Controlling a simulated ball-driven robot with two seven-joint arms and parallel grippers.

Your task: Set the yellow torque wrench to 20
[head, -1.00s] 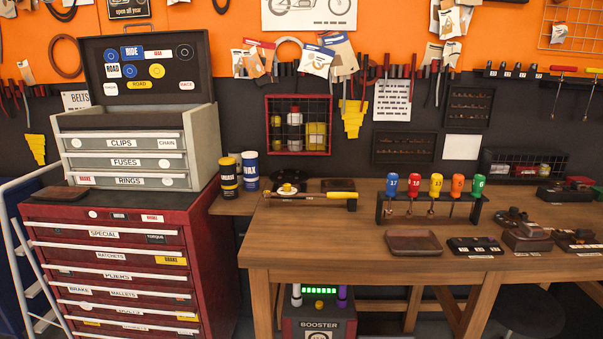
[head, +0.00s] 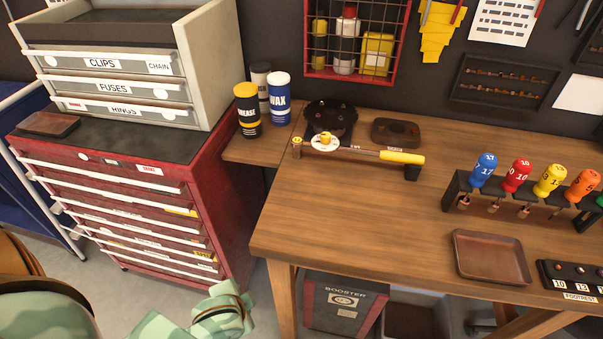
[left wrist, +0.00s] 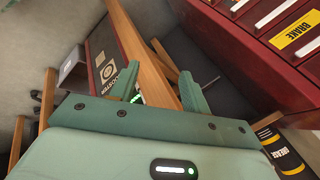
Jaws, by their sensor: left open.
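The yellow torque wrench (head: 402,157) lies level on a dark low stand near the back left of the wooden bench (head: 345,215). Its yellow handle points right and its head is at the left. A white round piece with a yellow centre (head: 325,141) is at its left part. Its setting is too small to read. My left gripper (left wrist: 158,85) is open and empty in the left wrist view, low in front of the bench and apart from the wrench. Green parts of mine show at the bottom left of the head view. My right gripper is not in view.
A red drawer cabinet (head: 170,215) stands left of the bench. Grease (head: 247,112) and wax (head: 280,100) cans stand behind the wrench's left. A rack of coloured drivers (head: 481,172) and a brown tray (head: 490,256) are at right. The bench's front middle is clear.

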